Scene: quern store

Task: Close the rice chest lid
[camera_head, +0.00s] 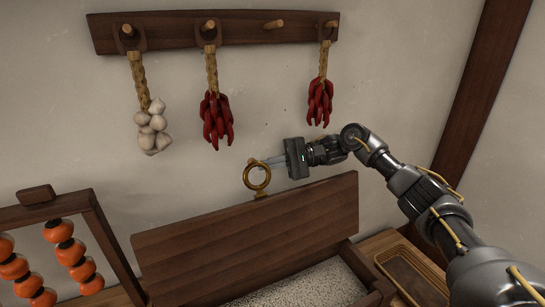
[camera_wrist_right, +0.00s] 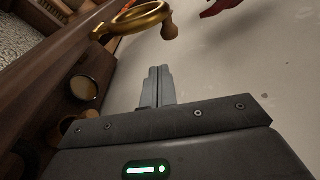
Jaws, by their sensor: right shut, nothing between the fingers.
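The rice chest lid (camera_head: 250,237) stands open, raised and tilted up near the back wall. A brass ring (camera_head: 257,177) is fixed at its top edge. Pale rice (camera_head: 305,287) shows in the open chest below. My left gripper is not in view.
A wall rail (camera_head: 225,32) with pegs holds a garlic braid (camera_head: 150,130) and red chilli bunches (camera_head: 217,118), (camera_head: 320,101) above the lid. A wooden frame of orange fruit (camera_head: 68,250) stands at left. A woven tray (camera_head: 415,275) lies right of the chest.

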